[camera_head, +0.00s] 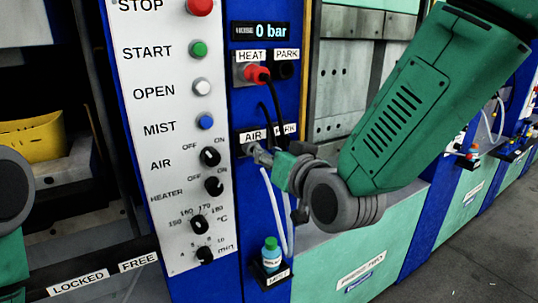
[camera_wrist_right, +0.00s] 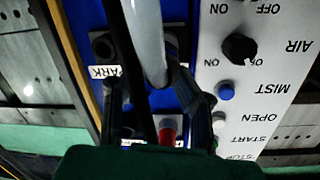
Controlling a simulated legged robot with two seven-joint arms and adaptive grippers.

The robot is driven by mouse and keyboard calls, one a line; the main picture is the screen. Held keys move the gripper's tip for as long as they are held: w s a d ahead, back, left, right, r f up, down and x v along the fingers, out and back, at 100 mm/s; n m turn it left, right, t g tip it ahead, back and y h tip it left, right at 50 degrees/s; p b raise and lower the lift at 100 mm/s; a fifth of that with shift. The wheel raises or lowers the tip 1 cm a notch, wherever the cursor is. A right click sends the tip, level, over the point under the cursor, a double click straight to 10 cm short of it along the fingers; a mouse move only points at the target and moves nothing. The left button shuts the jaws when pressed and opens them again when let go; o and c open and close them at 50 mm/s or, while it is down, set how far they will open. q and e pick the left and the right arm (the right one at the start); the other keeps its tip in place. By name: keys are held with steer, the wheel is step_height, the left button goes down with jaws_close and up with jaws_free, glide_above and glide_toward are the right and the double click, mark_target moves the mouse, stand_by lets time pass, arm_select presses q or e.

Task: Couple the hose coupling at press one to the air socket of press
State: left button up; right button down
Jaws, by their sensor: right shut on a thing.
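My right gripper (camera_head: 262,155) is at the AIR socket just below the AIR label (camera_head: 252,136) on the blue panel. It is shut on the hose coupling, which is mostly hidden by the fingers. In the wrist view a pale grey hose (camera_wrist_right: 146,40) runs between the fingers of my right gripper (camera_wrist_right: 160,85). The air socket itself is hidden, and I cannot tell whether the coupling is seated in it. The pressure display (camera_head: 262,30) reads 0 bar. At the left edge my left arm shows, but its gripper does not.
A red plug (camera_head: 256,73) sits in the HEAT socket, with a black cable hanging past the AIR and PARK labels. The white control panel (camera_head: 165,130) with buttons and knobs stands left. A green-capped bottle (camera_head: 270,252) stands in a holder below. A second press stands at right.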

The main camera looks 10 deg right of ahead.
mark_target(255, 144)
steer(key=shift+x, duration=1.5)
steer(key=shift+w+a+r, duration=0.1)
steer(key=shift+a+r, duration=0.05)
steer(key=shift+r, duration=0.1)
steer(key=c, duration=1.2)
jaws_free()
steer(key=shift+w+f, duration=0.1)
steer(key=v, duration=1.1)
steer(key=shift+s, duration=0.4)
